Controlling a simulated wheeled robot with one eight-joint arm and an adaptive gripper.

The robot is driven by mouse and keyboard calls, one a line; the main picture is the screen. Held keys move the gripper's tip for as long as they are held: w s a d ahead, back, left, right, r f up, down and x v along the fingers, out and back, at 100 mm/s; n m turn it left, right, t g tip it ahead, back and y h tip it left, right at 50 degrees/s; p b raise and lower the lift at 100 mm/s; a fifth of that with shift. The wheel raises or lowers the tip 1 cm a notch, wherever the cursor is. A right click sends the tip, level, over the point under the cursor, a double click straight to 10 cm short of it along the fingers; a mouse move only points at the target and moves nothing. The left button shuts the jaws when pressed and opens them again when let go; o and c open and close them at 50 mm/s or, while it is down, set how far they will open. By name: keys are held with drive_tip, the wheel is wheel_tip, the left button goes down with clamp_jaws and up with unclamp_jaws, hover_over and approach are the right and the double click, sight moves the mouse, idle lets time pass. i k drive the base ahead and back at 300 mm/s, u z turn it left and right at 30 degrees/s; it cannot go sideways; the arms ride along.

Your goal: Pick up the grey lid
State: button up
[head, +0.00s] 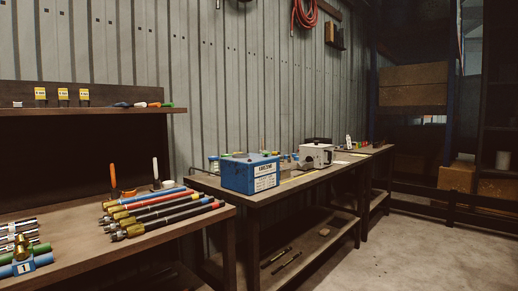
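I cannot pick out a grey lid with certainty in the head view. A small grey-white round piece (163,185) lies on the near workbench (185,233) at the foot of an upright white-handled tool, but it is too small to identify. Small jars (214,163) stand behind the blue box, partly hidden, and their tops are unclear. My gripper is not in view.
Several coloured hoses (165,210) with metal ends lie on the near workbench. A blue box (250,173) and a pale grey machine (316,155) stand on the middle bench. Shelving (414,85) stands at the right. The concrete floor (395,245) is open at front right.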

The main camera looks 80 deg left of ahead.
sight(316, 144)
drive_tip(key=u, duration=0.1)
drive_tip(key=k, duration=0.4)
drive_tip(key=u, duration=1.1)
drive_tip(key=i, duration=0.75)
drive_tip(key=u, duration=1.2)
drive_tip(key=i, duration=1.1)
drive_tip(key=u, duration=0.4)
drive_tip(key=i, duration=1.35)
drive_tip(key=k, duration=0.5)
drive_tip(key=z, duration=0.65)
drive_tip(key=i, duration=1.05)
drive_tip(key=u, duration=0.1)
